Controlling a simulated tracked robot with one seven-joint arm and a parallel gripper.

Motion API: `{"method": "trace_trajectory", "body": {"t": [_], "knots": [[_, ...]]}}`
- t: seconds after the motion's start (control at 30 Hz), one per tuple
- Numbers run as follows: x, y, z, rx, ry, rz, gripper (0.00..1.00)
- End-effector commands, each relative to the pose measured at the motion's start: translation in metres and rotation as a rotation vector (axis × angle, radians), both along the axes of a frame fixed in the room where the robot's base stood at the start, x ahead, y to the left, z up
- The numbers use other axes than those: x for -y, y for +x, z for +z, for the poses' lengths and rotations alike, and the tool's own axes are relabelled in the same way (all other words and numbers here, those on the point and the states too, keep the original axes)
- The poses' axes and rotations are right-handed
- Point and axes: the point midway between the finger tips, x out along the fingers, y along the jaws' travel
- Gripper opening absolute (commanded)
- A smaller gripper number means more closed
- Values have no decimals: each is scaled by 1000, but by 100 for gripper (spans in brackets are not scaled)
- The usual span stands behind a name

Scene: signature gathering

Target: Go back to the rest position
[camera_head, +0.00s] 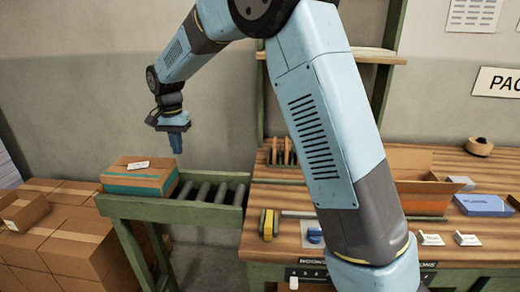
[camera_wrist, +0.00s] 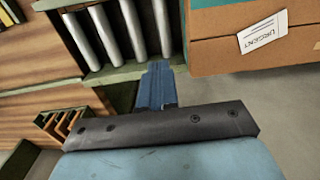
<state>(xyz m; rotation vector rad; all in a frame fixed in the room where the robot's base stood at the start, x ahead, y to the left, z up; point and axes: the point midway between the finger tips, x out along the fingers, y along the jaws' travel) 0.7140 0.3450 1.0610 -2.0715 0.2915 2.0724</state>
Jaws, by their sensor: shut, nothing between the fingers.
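My gripper (camera_head: 175,143) hangs from my arm above the right end of a cardboard box on the roller conveyor. Its blue fingers point down, shut and empty, apart from the box. In the wrist view my gripper (camera_wrist: 156,82) shows with its fingers together, over the area beside the rollers. The box (camera_head: 138,178) has a teal band and a white label on top.
The roller conveyor (camera_head: 172,208) has bare rollers right of the box. Stacked cardboard boxes (camera_head: 75,245) stand at the left. A wooden workbench (camera_head: 450,229) at the right holds an open carton (camera_head: 424,197), a blue packet (camera_head: 484,205) and a tape roll (camera_head: 479,147). A slotted wooden rack (camera_head: 283,155) stands behind.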

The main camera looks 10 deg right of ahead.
Motion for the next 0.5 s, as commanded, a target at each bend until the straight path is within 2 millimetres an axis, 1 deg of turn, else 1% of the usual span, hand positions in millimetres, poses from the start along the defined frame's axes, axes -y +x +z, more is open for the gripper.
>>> {"method": "trace_trajectory", "body": {"t": [0.07, 0.17, 0.37, 0.5], "knots": [[6, -1, 5, 5, 2, 1, 0], [21, -5, 19, 21, 9, 9, 0], [76, -26, 59, 75, 26, 40, 0], [115, -47, 84, 116, 33, 65, 0]]}}
